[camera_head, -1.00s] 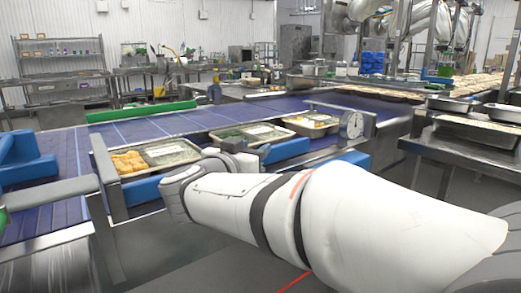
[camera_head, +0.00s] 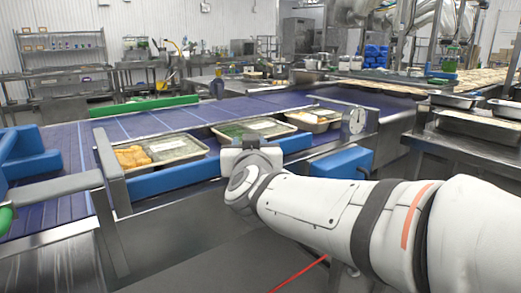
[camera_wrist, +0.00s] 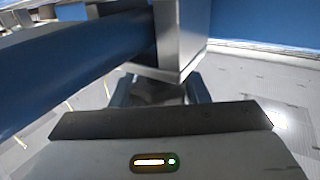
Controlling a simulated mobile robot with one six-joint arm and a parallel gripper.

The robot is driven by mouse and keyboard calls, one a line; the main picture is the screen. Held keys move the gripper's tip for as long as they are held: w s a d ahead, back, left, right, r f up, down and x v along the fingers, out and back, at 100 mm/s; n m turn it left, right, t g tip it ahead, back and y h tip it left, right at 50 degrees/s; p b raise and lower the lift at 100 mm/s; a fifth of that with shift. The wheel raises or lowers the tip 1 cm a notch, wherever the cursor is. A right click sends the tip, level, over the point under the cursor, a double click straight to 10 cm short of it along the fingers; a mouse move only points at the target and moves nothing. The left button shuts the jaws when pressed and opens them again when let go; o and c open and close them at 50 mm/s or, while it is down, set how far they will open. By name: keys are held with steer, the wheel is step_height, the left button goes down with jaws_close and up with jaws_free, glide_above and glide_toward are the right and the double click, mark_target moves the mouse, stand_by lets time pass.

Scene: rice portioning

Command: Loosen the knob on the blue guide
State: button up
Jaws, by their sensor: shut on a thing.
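The blue guide (camera_head: 175,178) runs along the near side of the conveyor. In the wrist view it is the long blue bar (camera_wrist: 75,70) at upper left, beside a square metal block (camera_wrist: 182,45). My gripper (camera_head: 250,142) is at the guide, in front of its middle stretch, and hides that part. In the wrist view my gripper (camera_wrist: 160,92) is shut on a dark piece just below the metal block, apparently the knob (camera_wrist: 158,92). The jaws and block cover most of it, so its turn cannot be read.
Trays of food (camera_head: 160,152) lie on the purple conveyor (camera_head: 75,150) behind the guide. A round dial (camera_head: 356,120) stands on the right end of the frame. A blue box (camera_head: 342,162) sits right of my gripper, close to my arm. Grey floor is open below.

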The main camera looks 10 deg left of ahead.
steer(key=shift+f+n+g+y+b, duration=0.2)
steer(key=shift+n+g+y+b, duration=0.3)
steer(key=shift+y+b, duration=0.4)
steer(key=shift+a+r+n+b, duration=0.15)
steer(key=shift+r+n+b, duration=0.05)
steer(key=shift+n+b, duration=0.1)
steer(key=o, duration=1)
steer(key=shift+s, duration=0.1)
steer(key=shift+p+v, duration=1.6)
steer(key=shift+v, duration=2.25)
